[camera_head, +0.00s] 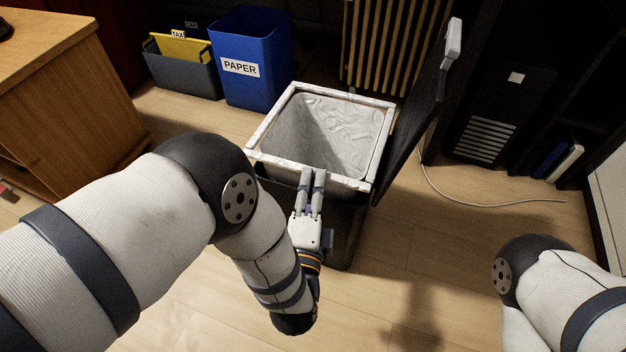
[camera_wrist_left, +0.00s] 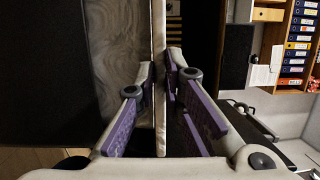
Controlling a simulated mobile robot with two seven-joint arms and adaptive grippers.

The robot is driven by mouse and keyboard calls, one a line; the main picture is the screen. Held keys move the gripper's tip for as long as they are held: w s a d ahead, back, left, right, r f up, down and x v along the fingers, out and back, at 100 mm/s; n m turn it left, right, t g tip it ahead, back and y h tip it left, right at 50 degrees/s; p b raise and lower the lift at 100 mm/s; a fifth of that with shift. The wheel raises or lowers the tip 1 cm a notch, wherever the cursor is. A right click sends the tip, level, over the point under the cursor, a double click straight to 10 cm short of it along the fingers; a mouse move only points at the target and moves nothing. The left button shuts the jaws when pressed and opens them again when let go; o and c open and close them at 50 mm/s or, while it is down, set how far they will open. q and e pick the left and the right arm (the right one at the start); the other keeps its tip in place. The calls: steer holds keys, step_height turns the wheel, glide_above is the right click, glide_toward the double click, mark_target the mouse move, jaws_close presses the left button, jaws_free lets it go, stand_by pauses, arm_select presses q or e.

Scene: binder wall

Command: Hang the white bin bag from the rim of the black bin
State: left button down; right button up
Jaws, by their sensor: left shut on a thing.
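The black bin (camera_head: 346,225) stands on the floor in the middle of the head view, its front partly behind my left arm. The white bin bag (camera_head: 340,125) lines the inside of the bin, and its edge lies folded over the rim on the sides that show. My left gripper (camera_head: 311,182) is at the front rim, its fingers pointing into the bin and shut on the bag's edge there. In the left wrist view, the fingers (camera_wrist_left: 163,80) close on either side of the thin rim with the pale bag. My right gripper is out of view.
A blue paper bin (camera_head: 252,75) and a grey box (camera_head: 180,72) with a yellow folder stand behind. A dark upright panel (camera_head: 415,125) with a pale top piece rises at the bin's right. A wooden cabinet (camera_head: 65,95) is at left, a cable (camera_head: 480,199) at right.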

arm_select(q)
steer(key=shift+r, duration=0.1)
steer(key=c, duration=1.6)
jaws_free()
step_height(320, 180, up, 30)
steer(key=p, duration=1.4)
steer(key=shift+w+r+y+p, duration=0.2)
steer(key=shift+y+p, duration=0.1)
steer(key=shift+p, duration=0.1)
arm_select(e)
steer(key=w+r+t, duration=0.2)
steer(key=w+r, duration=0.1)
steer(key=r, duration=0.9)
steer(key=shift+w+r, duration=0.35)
